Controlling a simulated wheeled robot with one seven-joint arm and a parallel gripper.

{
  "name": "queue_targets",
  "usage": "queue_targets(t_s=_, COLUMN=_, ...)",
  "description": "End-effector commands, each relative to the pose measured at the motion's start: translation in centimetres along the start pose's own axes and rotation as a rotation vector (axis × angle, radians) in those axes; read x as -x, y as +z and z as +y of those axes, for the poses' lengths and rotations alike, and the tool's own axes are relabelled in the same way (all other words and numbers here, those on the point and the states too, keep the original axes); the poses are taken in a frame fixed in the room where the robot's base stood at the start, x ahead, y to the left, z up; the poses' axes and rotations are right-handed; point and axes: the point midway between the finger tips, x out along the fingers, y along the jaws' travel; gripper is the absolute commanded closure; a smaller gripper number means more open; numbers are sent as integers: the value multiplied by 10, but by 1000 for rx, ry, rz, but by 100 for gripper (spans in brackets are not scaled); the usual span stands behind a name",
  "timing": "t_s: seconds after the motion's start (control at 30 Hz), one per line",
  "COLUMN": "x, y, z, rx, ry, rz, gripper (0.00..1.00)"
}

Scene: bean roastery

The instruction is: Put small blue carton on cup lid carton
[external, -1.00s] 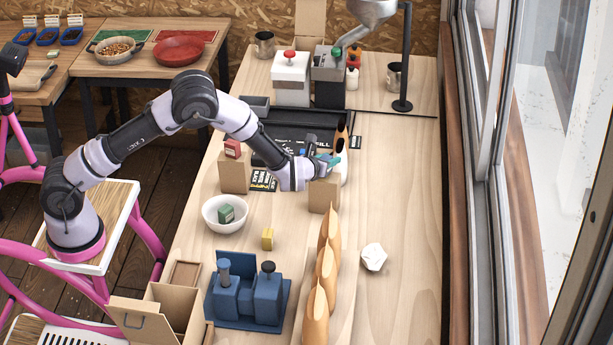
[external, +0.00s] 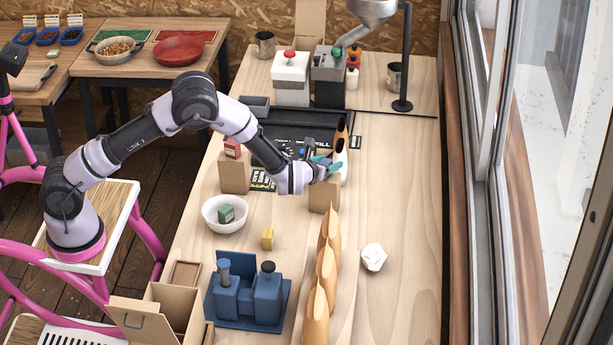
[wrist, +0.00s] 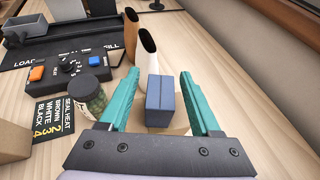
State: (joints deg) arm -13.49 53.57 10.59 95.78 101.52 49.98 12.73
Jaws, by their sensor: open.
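The small blue carton (wrist: 160,101) stands upright between my fingers in the wrist view, with a gap on each side. It appears to stand on a plain brown carton (wrist: 183,127), partly hidden behind my gripper. In the external view my gripper (external: 327,164), with teal fingers, is just above that brown carton (external: 323,196). My gripper (wrist: 160,98) is open and holds nothing. Another brown carton (external: 234,178) stands to the left with a small red box (external: 232,149) on top. I cannot read which one is the cup lid carton.
A dark-lidded jar (wrist: 88,95) and a control box (wrist: 66,69) are left of my fingers. Tall orange (wrist: 130,35) and white (wrist: 147,48) holders stand just beyond. A white bowl (external: 224,222) holds a green box. The table's right side is mostly clear.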

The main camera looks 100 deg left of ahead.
Motion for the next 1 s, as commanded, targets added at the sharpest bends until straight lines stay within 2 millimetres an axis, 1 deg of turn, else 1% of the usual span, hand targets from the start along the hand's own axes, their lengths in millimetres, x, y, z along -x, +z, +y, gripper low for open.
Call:
queue_targets(t_s=0.2, x=47, y=1, z=-2, rx=-1, ry=-5, rz=-1, gripper=36)
queue_targets(t_s=0.4, x=87, y=0, z=-1, rx=1, ry=-3, rz=0, gripper=36)
queue_targets(t_s=0.5, x=100, y=0, z=-1, rx=-1, ry=-3, rz=-1, gripper=36)
queue_targets(t_s=0.6, x=108, y=0, z=0, rx=0, ry=-1, rz=0, gripper=36)
queue_targets(t_s=0.83, x=113, y=3, z=0, rx=9, ry=1, rz=0, gripper=36)
queue_targets(t_s=0.87, x=115, y=6, z=1, rx=19, ry=3, rz=1, gripper=36)
queue_targets(t_s=0.93, x=126, y=18, z=5, rx=68, ry=15, rz=7, gripper=36)
queue_targets(t_s=0.97, x=133, y=26, z=8, rx=99, ry=23, rz=12, gripper=36)
queue_targets(t_s=1.0, x=144, y=38, z=13, rx=151, ry=36, rz=20, gripper=36)
